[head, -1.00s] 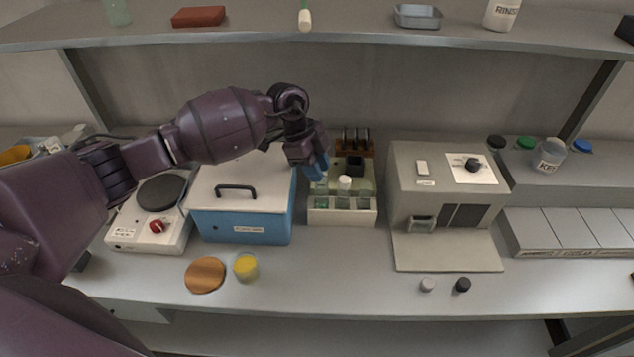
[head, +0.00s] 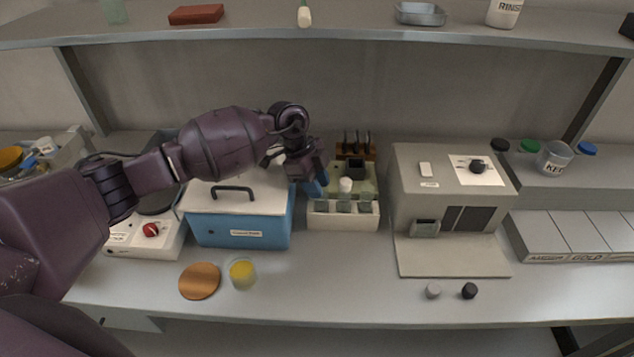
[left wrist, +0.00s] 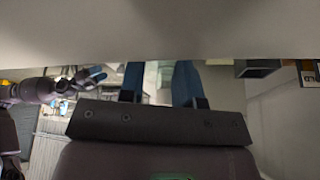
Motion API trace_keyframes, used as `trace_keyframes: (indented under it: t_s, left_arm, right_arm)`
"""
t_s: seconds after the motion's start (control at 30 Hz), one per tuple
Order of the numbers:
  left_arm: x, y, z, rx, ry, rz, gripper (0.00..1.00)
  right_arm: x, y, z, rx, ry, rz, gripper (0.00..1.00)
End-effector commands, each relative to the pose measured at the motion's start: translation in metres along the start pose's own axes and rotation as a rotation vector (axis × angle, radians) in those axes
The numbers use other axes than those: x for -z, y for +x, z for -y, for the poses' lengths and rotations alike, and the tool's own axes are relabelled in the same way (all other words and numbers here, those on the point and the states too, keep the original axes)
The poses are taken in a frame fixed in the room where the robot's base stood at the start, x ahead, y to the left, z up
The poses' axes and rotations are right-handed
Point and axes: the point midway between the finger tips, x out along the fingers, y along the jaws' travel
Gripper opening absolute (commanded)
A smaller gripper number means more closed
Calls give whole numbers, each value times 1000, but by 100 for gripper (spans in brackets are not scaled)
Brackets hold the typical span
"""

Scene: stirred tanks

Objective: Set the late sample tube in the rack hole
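A white rack (head: 343,220) stands at the middle of the bench. Several greenish tubes or vials show in its front row, such as one (head: 344,204) at the middle. A white-topped item (head: 346,185) stands behind that row. I cannot tell which is the late sample tube. My left gripper (head: 317,187) is at the rack's back left corner, with its blue fingers pointing down. The left wrist view shows the fingers apart with nothing clear between them; a pale surface hides their tips. What seems my right gripper (left wrist: 97,75) appears small there.
A blue box with a white lid (head: 240,232) stands close left of the rack. A grey machine (head: 452,200) stands to the right. A dark holder on a brown base (head: 355,150) is behind.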

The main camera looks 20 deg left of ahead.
Motion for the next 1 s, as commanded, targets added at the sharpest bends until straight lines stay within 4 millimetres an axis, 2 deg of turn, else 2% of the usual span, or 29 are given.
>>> trace_keyframes:
  t_s: [0.03, 0.13, 0.4, 0.53, 0.67, 1.0]
  left_arm:
    - [0, 0, 0, 0, 0, 0, 39]
    - [0, 0, 0, 0, 0, 0, 54]
    - [0, -1, 0, 0, 0, 0, 54]
    - [1, -8, 0, 1, 0, 1, 54]
    - [1, -26, 1, 4, 0, 2, 54]
    - [1, -90, 0, 2, 0, 2, 54]
  right_arm:
    - [-2, 0, 0, 0, 0, 4, 62]
    - [-6, -2, 0, -1, 1, 12, 62]
    - [-17, -4, -1, -3, 3, 33, 62]
    - [-16, -4, -1, -3, 2, 32, 62]
    - [-14, -3, 0, -2, 2, 26, 62]
    - [-7, 4, 1, 0, 0, 4, 62]
